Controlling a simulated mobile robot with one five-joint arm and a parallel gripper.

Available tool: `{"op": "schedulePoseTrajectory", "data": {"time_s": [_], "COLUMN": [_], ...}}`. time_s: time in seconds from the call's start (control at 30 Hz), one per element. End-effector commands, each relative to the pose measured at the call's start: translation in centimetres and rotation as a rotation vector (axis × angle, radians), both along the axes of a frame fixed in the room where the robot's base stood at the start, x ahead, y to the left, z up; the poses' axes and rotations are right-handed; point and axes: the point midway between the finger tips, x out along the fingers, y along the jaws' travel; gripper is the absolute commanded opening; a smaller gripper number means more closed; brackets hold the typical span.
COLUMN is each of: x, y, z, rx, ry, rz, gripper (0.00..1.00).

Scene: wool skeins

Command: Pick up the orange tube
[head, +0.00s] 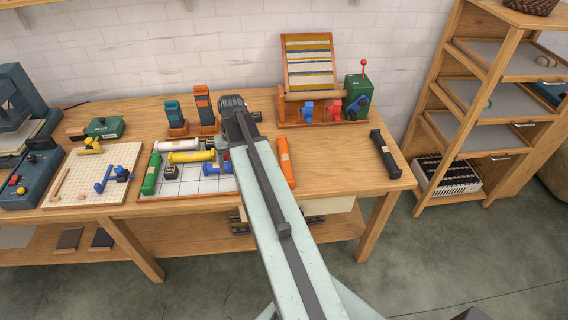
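The orange tube (285,162) lies on the wooden workbench, just right of my arm. It has a pale label and points away from me. My arm reaches up across the middle of the head view. Its dark end with my gripper (236,106) is above the bench, behind and left of the orange tube. They look apart. The fingers are too small and too covered by the arm to show whether they are open or shut.
Left of my arm, a white grid mat (190,188) holds green, white, yellow and blue tubes. A black tube (385,154) lies near the bench's right end. A small loom (310,75) with a green box (357,95) stands behind. Bare bench lies between the orange and black tubes.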

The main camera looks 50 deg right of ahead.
Motion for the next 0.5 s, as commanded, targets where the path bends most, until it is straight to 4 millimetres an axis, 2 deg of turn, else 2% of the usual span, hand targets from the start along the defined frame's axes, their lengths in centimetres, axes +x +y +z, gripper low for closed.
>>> {"op": "schedulePoseTrajectory", "data": {"time_s": [0.03, 0.1, 0.2, 0.3, 0.33, 0.4, 0.5], "x": [-0.4, -2.0, -4.5, -6.4, -6.7, -7.2, -7.3], "y": [-5.5, -11.1, -17.2, -20.6, -21.2, -21.9, -21.9], "z": [-0.4, -0.6, -0.7, -0.8, -0.8, -0.7, -0.9], "rx": [0.016, 0.036, 0.056, 0.067, 0.069, 0.072, 0.072], "ry": [-0.008, -0.020, -0.036, -0.046, -0.048, -0.051, -0.052], "rz": [-0.075, -0.154, -0.239, -0.289, -0.297, -0.309, -0.311], "gripper": [0.62, 0.62, 0.62, 0.62, 0.62, 0.62, 0.62]}}
